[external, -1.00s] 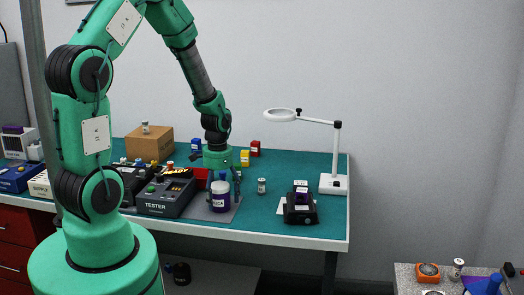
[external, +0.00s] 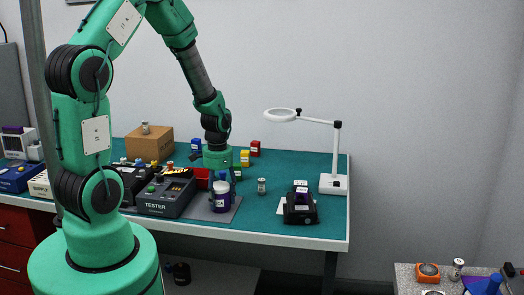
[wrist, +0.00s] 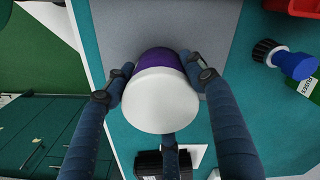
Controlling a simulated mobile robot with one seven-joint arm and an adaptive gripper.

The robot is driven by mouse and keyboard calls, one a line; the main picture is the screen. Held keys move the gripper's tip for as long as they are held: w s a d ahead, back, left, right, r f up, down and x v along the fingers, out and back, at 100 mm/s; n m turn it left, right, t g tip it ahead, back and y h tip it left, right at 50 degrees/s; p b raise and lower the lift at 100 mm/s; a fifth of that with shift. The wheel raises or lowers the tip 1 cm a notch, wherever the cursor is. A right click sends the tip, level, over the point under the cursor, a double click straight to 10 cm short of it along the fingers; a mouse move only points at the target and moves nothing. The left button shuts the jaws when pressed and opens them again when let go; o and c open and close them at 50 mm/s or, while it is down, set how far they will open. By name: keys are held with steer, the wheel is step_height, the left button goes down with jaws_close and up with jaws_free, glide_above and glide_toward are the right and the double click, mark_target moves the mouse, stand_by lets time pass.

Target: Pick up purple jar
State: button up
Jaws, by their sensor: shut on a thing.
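The purple jar (external: 221,200) has a white label band and stands upright on a grey mat (external: 228,216) near the table's front edge. In the wrist view the jar (wrist: 160,100) shows a broad white end and a purple side. My gripper (external: 222,183) is above and around the jar in the external view. In the wrist view its dark blue fingers (wrist: 160,82) press on the jar from both sides, with another finger below it. The gripper is shut on the jar. I cannot tell any gap between jar and mat.
A black tester box (external: 166,197) stands close left of the jar, and a red bin (external: 202,178) behind it. A small jar (external: 261,187) stands to the right. A black device (external: 300,209) and a magnifier lamp (external: 333,183) are farther right.

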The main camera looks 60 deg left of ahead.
mark_target(220, 185)
steer(key=shift+r, duration=0.15)
steer(key=shift+r, duration=0.55)
step_height(220, 185, up, 2)
steer(key=shift+r+p, duration=0.15)
steer(key=shift+p, duration=0.35)
steer(key=s+d, duration=0.3)
steer(key=s, duration=0.4)
steer(key=s+d+r+p, duration=0.1)
steer(key=s+d, duration=0.2)
steer(key=s, duration=0.4)
steer(key=shift+s+r+p, duration=0.15)
steer(key=shift+s+p, duration=0.15)
steer(key=shift+s, duration=0.1)
